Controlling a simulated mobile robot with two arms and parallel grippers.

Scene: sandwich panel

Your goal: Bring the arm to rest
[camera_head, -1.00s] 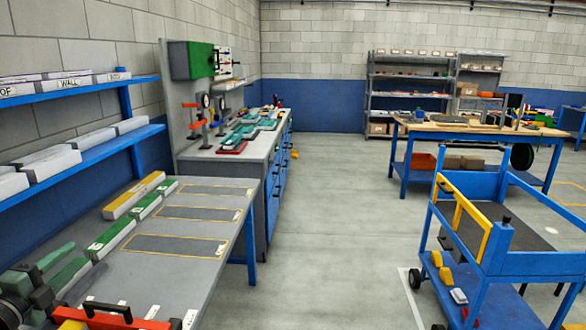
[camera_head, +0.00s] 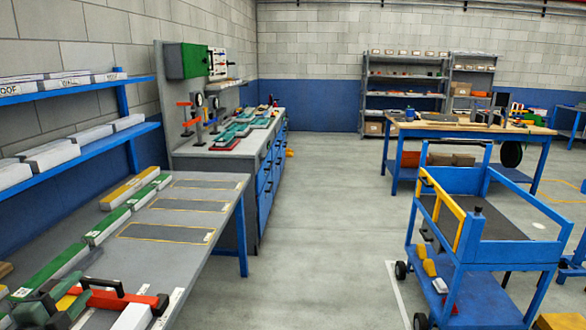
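My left gripper (camera_head: 72,302) is at the bottom left corner, low in the picture, over the near end of the grey table (camera_head: 190,262). Its dark green-grey fingers look spread, with a bit of yellow showing in the gap. It appears empty. It overlaps the left end of a red tool with a black handle (camera_head: 118,296), and I cannot tell whether they touch. The rest of my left arm is mostly cut off by the picture edge. My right gripper is not in view.
Green and yellow-topped blocks (camera_head: 107,226) line the table's left side. Blue shelves (camera_head: 72,151) with white blocks are on the left wall. A blue cart (camera_head: 497,252) stands at the right, a workbench (camera_head: 468,129) behind it. The floor between is clear.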

